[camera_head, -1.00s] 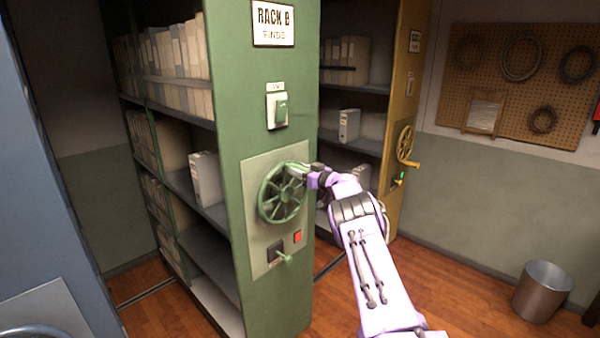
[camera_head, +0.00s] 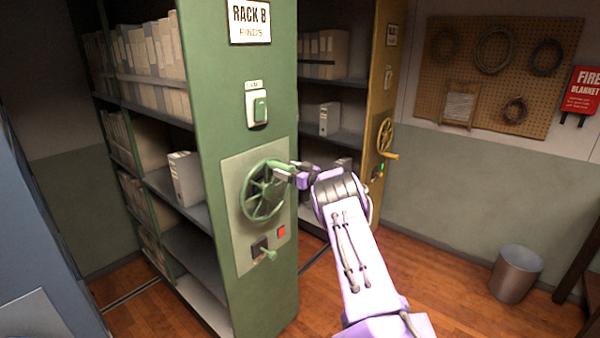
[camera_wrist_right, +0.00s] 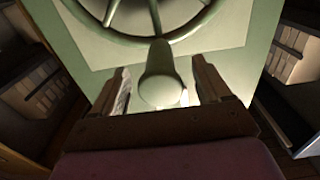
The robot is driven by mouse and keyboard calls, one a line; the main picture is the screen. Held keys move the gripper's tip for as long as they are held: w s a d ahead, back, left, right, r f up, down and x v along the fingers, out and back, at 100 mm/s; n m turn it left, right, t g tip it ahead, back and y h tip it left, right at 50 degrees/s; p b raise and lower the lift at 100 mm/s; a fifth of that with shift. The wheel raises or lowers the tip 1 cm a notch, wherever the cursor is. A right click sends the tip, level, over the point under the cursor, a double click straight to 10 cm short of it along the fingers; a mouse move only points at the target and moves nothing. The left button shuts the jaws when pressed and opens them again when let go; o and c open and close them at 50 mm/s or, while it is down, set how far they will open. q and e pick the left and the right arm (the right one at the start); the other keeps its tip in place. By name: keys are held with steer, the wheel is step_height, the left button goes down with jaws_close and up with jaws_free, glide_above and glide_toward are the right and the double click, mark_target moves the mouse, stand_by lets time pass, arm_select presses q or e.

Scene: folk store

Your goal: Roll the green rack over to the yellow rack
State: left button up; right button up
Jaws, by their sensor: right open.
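My right gripper (camera_head: 292,174) is at the upper right of the green handwheel, by the knob. In the right wrist view its open fingers (camera_wrist_right: 161,82) stand on either side of the knob; I cannot tell whether they touch it. My left gripper is out of view.
Below the handwheel are a red button (camera_head: 281,231) and a small lever (camera_head: 266,254). A blue surface (camera_head: 35,250) stands close at the left. A metal bin (camera_head: 516,274) stands at the right. A floor rail (camera_head: 318,258) shows between the racks.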

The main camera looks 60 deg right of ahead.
steer(key=s+a, duration=0.1)
steer(key=s, duration=0.5)
steer(key=shift+s, duration=0.2)
stand_by(0.5)
